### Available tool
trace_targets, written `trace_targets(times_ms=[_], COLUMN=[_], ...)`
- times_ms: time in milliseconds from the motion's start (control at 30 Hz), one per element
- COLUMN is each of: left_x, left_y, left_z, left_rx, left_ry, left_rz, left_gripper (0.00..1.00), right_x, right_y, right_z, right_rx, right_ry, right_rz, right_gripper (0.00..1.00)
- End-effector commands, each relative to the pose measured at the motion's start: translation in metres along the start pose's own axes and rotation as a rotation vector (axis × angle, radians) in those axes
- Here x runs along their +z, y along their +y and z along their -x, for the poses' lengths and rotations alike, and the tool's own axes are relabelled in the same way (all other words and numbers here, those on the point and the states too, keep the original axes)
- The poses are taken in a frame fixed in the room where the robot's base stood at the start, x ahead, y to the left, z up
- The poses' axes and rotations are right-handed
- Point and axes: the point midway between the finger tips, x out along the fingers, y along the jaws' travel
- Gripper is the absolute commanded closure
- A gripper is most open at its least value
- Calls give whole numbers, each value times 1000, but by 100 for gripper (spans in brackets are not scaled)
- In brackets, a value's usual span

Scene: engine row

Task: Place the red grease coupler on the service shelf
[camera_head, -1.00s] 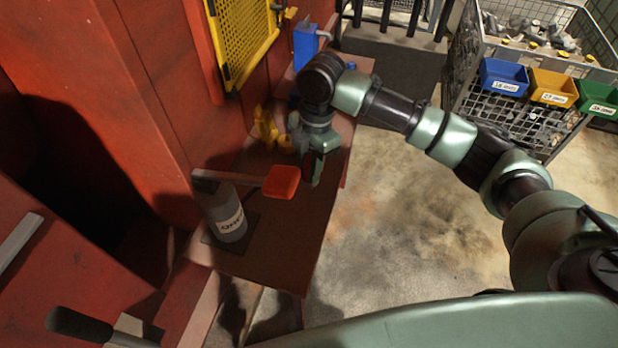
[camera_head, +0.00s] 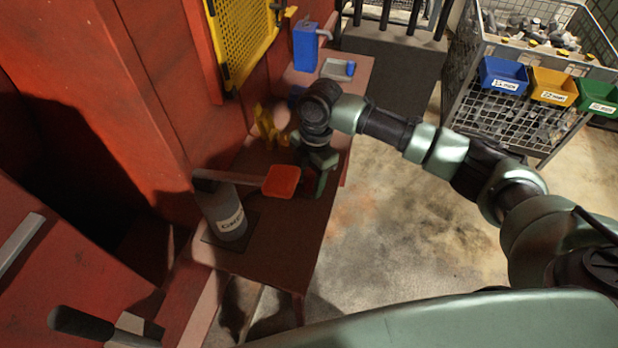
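The brown service shelf (camera_head: 262,268) runs along the red engine body. My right gripper (camera_head: 318,188) points down over the shelf's middle, right beside the red paddle. Whether its fingers are open or shut does not show clearly. A small dark red patch (camera_head: 307,183) shows by the fingers; I cannot tell whether it is the red grease coupler or whether it is held. A flat red paddle (camera_head: 281,181) sits on a grey bar above a labelled grey cylinder (camera_head: 228,218), which stands on a dark pad on the shelf.
A yellow fitting (camera_head: 265,125) stands behind my gripper. A blue can with a spout (camera_head: 306,46) and a small tray (camera_head: 338,69) are at the shelf's far end. A wire crate (camera_head: 520,125) with coloured bins stands at the right. The shelf's near end is clear.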

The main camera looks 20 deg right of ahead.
Motion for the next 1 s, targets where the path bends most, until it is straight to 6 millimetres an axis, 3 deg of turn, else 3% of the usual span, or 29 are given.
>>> trace_targets(times_ms=[367, 800, 1000], left_x=[1, 2, 2], left_y=[-2, -3, -3], left_z=[-1, -14, -16], left_rx=[-2, -3, -3], left_ry=[-1, -1, -1], left_rz=[-2, -4, -4], left_gripper=[100, 100, 100], right_x=[0, 0, 0], right_y=[1, 1, 1], right_z=[9, 96, 119], right_rx=[2, 3, 1], right_ry=[-1, -1, 1], right_rz=[1, 1, 0], right_gripper=[51, 51, 51])
